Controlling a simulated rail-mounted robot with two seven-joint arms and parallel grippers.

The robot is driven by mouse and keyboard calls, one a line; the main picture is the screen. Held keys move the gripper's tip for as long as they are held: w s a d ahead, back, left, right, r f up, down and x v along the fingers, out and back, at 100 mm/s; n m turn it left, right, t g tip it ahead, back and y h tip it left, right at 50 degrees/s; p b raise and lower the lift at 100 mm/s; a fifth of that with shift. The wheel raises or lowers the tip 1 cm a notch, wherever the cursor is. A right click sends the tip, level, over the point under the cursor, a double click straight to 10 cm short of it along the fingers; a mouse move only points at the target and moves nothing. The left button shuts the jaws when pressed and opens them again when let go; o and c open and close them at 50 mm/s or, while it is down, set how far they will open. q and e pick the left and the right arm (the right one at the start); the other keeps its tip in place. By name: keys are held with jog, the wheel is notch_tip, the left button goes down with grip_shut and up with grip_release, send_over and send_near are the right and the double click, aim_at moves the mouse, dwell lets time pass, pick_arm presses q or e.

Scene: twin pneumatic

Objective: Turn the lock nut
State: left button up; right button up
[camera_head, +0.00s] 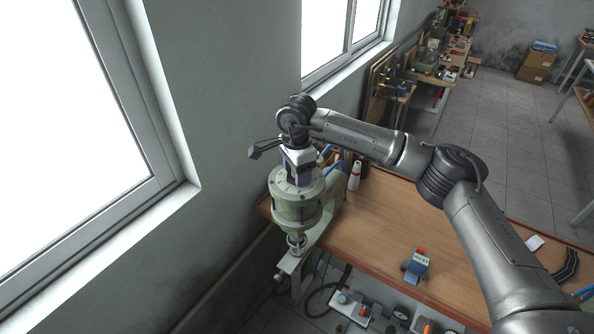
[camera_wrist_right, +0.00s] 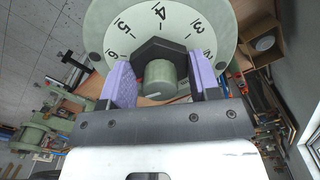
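The pneumatic press (camera_head: 298,206), a pale green machine, stands at the left edge of the bench. The wrist view shows its white numbered dial (camera_wrist_right: 103,28) and the dark six-sided lock nut (camera_wrist_right: 152,50) around a grey-green centre post (camera_wrist_right: 160,78). My right gripper (camera_head: 297,178) is above the top of the press; it also shows in the wrist view (camera_wrist_right: 158,68). Its purple fingers are apart, one on each side of the post, near the nut's corners. Firm contact with the nut does not show. My left gripper is out of view.
The wooden bench (camera_head: 385,235) is mostly clear in the middle. A white bottle (camera_head: 355,175) stands close to the press, and a small blue-grey device (camera_head: 416,264) sits near the front edge. The window wall (camera_head: 235,110) is close on the left.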

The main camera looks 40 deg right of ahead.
jog(key=o, duration=0.4)
jog(key=shift+r+b, duration=1.05)
jog(key=shift+r, duration=5.85)
